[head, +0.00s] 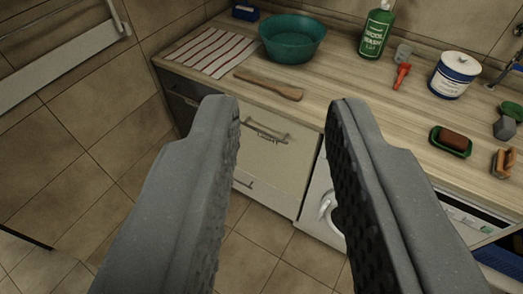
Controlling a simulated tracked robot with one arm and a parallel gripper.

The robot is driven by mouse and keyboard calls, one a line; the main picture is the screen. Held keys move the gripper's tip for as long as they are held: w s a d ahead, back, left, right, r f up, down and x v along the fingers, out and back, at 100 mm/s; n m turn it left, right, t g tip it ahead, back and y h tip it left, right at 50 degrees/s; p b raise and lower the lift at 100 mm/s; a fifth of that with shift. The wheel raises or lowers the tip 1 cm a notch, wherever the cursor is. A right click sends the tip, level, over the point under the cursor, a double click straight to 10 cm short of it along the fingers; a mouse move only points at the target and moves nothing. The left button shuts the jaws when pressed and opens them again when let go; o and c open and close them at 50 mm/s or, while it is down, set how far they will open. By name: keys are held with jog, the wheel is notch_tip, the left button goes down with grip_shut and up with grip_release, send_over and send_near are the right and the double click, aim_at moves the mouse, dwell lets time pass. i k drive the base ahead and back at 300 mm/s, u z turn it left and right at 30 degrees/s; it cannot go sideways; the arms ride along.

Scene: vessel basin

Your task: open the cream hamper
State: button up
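The cream hamper (270,165) appears to be the cream front built in under the counter, with a bar handle (266,131) near its top and a second handle lower down. Its front looks shut. My gripper (285,105) is open and empty, its two dark fingers wide apart in the foreground. The handle shows between the fingers, farther off, and nothing touches it. The left finger hides part of the front's left side.
The wooden counter (335,100) holds a striped cloth (213,51), green basin (291,39), wooden paddle (268,85), green bottle (375,33) and white tub (454,75). A white washing machine (318,205) stands right of the cream front. The tiled floor (265,262) before it is clear.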

aim_at(279, 151)
jog(key=z, duration=0.45)
jog(key=i, duration=1)
jog(key=u, duration=0.15)
